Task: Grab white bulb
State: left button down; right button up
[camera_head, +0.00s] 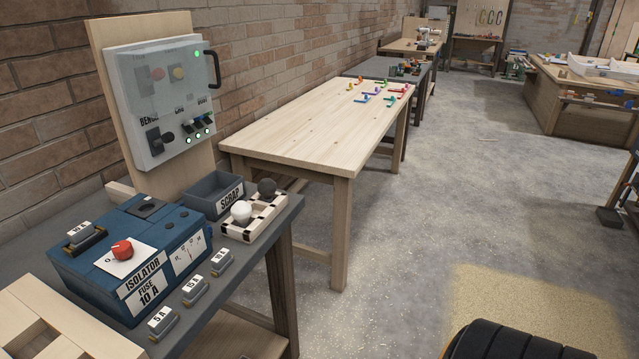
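The white bulb (241,211) sits upright in a light wooden holder (262,222) with dark markings, at the right edge of a dark bench. A dark grey bulb (267,187) sits behind it in the same holder. The white bulb stands clear on its upper side; its base is hidden in the holder.
A grey SCRAP bin (226,203) stands just behind the holder. A wooden table (310,122) stands beyond. The floor at right is open.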

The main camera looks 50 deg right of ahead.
aim_at(266, 188)
jog(key=z, duration=1.2)
jog(key=i+l+z, duration=0.2)
jog(key=i+l, duration=0.15)
jog(key=l, duration=0.1)
